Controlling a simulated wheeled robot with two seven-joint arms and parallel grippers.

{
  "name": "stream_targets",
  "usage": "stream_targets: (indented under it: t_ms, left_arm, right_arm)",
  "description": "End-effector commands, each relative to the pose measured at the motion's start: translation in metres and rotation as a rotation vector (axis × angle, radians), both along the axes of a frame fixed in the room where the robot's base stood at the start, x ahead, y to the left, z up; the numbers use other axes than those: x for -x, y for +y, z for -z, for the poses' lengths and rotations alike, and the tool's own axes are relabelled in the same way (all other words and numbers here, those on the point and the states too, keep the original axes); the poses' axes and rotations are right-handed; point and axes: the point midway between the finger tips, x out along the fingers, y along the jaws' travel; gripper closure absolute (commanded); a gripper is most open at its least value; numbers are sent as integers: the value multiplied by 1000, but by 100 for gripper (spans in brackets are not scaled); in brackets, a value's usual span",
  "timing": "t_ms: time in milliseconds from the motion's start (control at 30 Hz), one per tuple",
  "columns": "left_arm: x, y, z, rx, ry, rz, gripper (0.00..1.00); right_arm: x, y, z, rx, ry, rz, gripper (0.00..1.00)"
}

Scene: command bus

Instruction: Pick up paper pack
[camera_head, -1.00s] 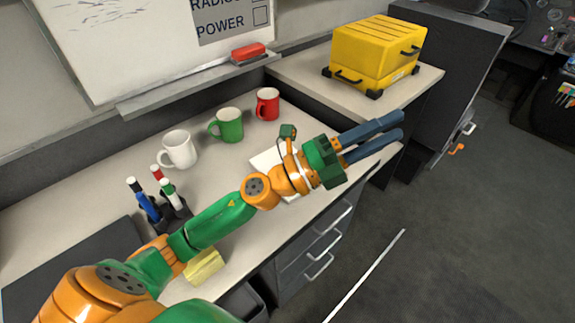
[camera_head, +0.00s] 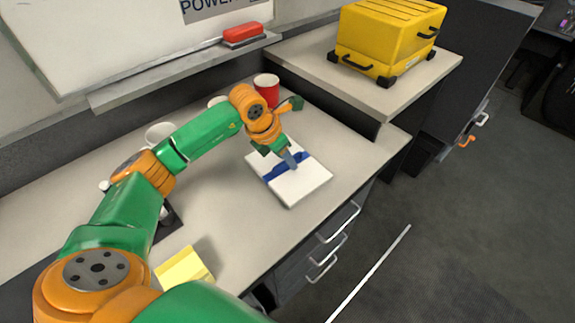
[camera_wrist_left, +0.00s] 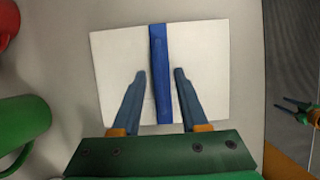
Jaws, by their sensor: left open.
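The paper pack (camera_head: 308,184) is a flat white block with a blue band across its middle, lying on the desk. It also shows in the left wrist view (camera_wrist_left: 205,75), with its blue band (camera_wrist_left: 158,50) running between my fingers. My left gripper (camera_head: 290,160) points down over the pack; in the left wrist view its fingers (camera_wrist_left: 160,76) are open, one on each side of the band. I cannot tell if the fingertips touch the pack. What looks like my right gripper (camera_wrist_left: 300,110) shows small and dark at the right edge of the left wrist view; its jaw state is unclear.
A red mug (camera_head: 267,88) stands behind my left wrist, and a white mug (camera_head: 160,134) is partly hidden by the arm. A green mug (camera_wrist_left: 22,128) shows in the left wrist view. Yellow sticky notes (camera_head: 184,268) lie near the front edge. A yellow case (camera_head: 385,45) sits on the higher counter.

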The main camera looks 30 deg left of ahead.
Motion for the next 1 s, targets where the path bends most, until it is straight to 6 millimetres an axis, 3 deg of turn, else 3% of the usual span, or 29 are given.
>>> stream_targets:
  t_ms: [167,300,333,1000]
  left_arm:
    - [0,0,0,0,-1,1,59]
    - [0,0,0,1,-1,1,97]
    - [0,0,0,1,-1,1,100]
    - [0,0,0,1,-1,1,100]
  right_arm:
    - [0,-1,0,1,0,0,50]
    - [0,-1,0,2,0,-1,50]
    - [0,-1,0,2,0,-1,50]
    - [-1,-1,0,2,-1,-1,50]
